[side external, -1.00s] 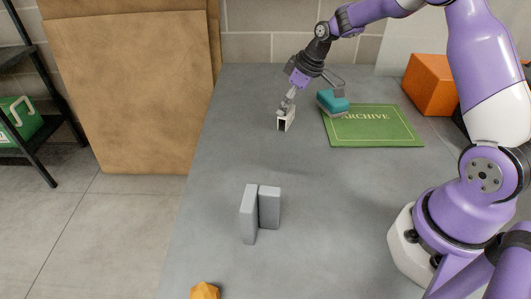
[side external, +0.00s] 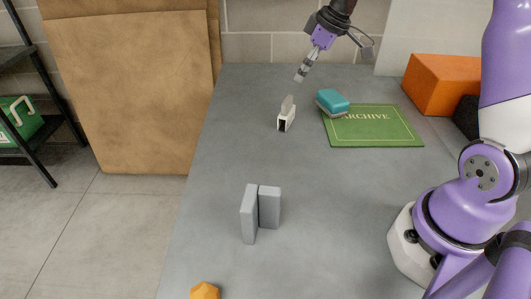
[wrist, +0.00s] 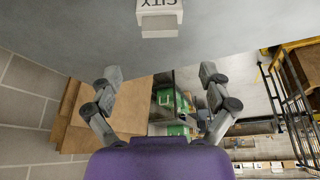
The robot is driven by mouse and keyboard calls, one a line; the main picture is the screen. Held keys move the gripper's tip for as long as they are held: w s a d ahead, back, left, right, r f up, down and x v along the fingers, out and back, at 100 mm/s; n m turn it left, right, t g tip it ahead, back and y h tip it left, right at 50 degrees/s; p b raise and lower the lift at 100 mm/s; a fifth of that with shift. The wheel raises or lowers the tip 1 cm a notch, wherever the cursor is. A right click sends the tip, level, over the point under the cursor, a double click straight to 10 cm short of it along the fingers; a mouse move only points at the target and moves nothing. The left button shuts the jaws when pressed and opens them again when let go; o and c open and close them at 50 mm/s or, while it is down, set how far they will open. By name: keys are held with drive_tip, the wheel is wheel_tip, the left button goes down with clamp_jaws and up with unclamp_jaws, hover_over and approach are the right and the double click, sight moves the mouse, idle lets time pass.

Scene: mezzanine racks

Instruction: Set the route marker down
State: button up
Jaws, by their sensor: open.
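The route marker (side external: 287,118) stands upright on the grey table, left of the green mat, with a white body, a dark face and a grey upper part. In the wrist view the marker (wrist: 160,18) shows at the top edge, partly cut off, with the letters "CITY" on its white surface. My gripper (side external: 301,74) is up and behind it, clear of it and touching nothing. In the wrist view my gripper (wrist: 160,76) has its two fingers wide apart with nothing between them.
A green "ARCHIVE" mat (side external: 385,128) lies to the right of the marker, with a teal-topped block (side external: 332,101) at its left corner. An orange box (side external: 432,84) stands behind. Two grey upright blocks (side external: 250,214) and an orange lump (side external: 205,291) are nearer the front.

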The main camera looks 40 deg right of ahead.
drive_tip(key=s+a+r+m+h, duration=0.1)
drive_tip(key=s+a+r+m, duration=0.1)
drive_tip(key=s+a+r, duration=0.55)
drive_tip(key=s+a+f+m+t, duration=0.1)
drive_tip(key=s+a+f+m, duration=0.1)
drive_tip(key=s, duration=0.8)
wheel_tip(320, 180, down, 2)
drive_tip(key=shift+s+a+f+h, duration=0.1)
drive_tip(key=shift+s+a+h, duration=0.1)
drive_tip(key=shift+a+h, duration=0.3)
